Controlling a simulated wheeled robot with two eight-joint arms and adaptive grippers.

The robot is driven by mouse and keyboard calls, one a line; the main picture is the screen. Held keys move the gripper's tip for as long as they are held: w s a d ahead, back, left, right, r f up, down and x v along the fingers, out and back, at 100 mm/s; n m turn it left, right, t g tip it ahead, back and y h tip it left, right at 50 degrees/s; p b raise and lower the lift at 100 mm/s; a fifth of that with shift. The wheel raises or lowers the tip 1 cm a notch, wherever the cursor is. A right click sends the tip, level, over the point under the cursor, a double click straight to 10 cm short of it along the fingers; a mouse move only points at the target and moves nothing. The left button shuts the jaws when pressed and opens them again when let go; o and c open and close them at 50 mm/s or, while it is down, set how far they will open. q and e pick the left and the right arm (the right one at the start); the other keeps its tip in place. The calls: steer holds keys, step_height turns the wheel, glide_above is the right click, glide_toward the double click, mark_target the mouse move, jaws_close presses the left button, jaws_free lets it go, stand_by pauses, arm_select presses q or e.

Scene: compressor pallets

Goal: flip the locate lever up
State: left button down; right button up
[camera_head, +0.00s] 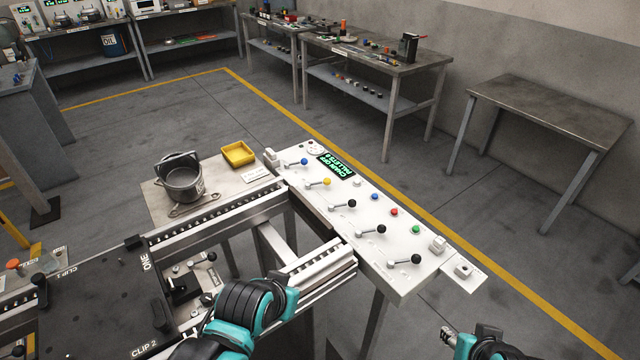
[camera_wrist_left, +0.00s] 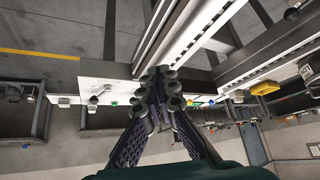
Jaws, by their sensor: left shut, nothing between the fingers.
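The white control panel (camera_head: 345,228) carries a row of levers with ball knobs: blue (camera_head: 304,162), yellow (camera_head: 327,182) and several black ones, including the front one (camera_head: 415,259). The lever labels are too small to read, so I cannot tell which is the locate lever. The panel (camera_wrist_left: 122,84) also shows in the left wrist view, behind the fingers. My left gripper (camera_wrist_left: 163,74) is shut and empty there, apart from the knobs as far as I can see. In the head view my left arm comes up at the bottom and its fingertips are not visible.
A metal rail frame (camera_head: 300,275) runs beside the panel, close to my left arm. A grey pot (camera_head: 182,183) and a yellow tray (camera_head: 238,153) stand on the plate beyond. Coloured buttons and a green display (camera_head: 337,167) sit on the panel.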

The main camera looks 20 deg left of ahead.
arm_select(q)
steer(key=w+a+r+m+t+h+p, duration=0.1)
steer(key=w+r+m+p, duration=0.3)
steer(key=w, duration=0.6)
steer(key=w+a+r+m+h+p, duration=0.1)
steer(key=w+r+m, duration=0.1)
steer(key=w+m, duration=0.6)
steer(key=w+a+f+m+t+p, duration=0.1)
steer(key=w+a+f+m, duration=0.3)
steer(key=w, duration=0.5)
steer(key=w+a+f+m+p, duration=0.3)
steer(key=w+a+f+m, duration=0.1)
steer(key=w, duration=0.5)
steer(key=shift+a+f+m+t+h, duration=0.2)
steer(key=shift+f+m+t+h, duration=0.2)
steer(key=shift+m, duration=0.1)
